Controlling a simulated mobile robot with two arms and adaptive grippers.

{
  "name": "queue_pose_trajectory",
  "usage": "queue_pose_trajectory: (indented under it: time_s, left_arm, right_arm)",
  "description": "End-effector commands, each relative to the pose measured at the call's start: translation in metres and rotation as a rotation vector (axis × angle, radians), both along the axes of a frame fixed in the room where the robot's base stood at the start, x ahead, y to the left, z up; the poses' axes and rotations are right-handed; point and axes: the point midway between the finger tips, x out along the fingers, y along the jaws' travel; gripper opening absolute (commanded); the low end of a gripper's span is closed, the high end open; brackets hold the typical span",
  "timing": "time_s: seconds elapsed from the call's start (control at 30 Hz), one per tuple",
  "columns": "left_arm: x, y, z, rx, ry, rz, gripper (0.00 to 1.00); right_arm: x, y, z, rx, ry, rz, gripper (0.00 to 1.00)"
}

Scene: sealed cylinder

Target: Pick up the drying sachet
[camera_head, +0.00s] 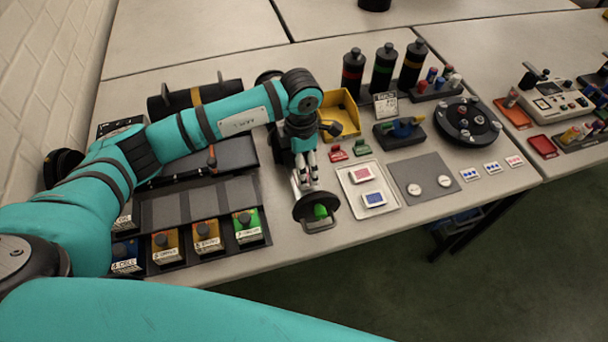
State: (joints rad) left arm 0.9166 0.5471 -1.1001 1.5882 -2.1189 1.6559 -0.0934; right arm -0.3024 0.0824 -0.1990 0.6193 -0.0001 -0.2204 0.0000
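My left gripper (306,184) points down above the table's front edge, left of a white tray (391,203). A dark round piece with a green middle (319,210) is at its fingertips; I cannot tell whether the fingers grip it or are only in front of it. The tray holds two small flat white packets, one with a red print (362,174) and one with a blue print (374,199). Which of them is the drying sachet, I cannot tell for sure. The gripper is apart from both packets. My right gripper is not in view.
A grey mat (421,171) with two white discs lies right of the tray. Behind are a yellow bin (346,108), small red and green pieces, and dark cylinders (384,68). A black rack (190,262) with coloured boxes stands left. Small printed cards (492,167) lie right.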

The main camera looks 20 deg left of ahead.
Motion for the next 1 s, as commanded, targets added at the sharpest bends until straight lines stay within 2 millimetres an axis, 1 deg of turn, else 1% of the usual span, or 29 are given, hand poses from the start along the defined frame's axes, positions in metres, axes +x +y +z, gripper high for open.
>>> queue_pose_trajectory:
  time_s: [0.03, 0.17, 0.3, 0.43, 0.6, 0.67, 1.0]
  left_arm:
    - [-0.001, -0.001, -0.004, 0.002, 0.006, 0.001, 0.85]
    - [0.001, -0.005, -0.022, 0.001, 0.008, 0.001, 0.85]
    - [0.002, -0.005, -0.042, 0.000, 0.005, 0.001, 0.85]
    - [0.003, -0.005, -0.049, 0.001, 0.002, 0.000, 0.85]
    - [0.003, -0.005, -0.049, 0.000, 0.001, 0.000, 0.85]
    - [0.003, -0.005, -0.049, 0.000, 0.001, 0.000, 0.78]
    - [0.003, -0.005, -0.049, 0.000, 0.001, 0.000, 0.34]
  right_arm:
    - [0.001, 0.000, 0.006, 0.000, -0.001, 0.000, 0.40]
    - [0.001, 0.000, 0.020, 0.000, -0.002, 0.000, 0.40]
    - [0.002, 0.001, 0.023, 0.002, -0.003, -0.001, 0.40]
    - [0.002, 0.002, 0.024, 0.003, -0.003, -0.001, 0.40]
    - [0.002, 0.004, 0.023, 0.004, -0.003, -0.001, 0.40]
    - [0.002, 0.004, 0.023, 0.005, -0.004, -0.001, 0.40]
    - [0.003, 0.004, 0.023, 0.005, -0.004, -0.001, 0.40]
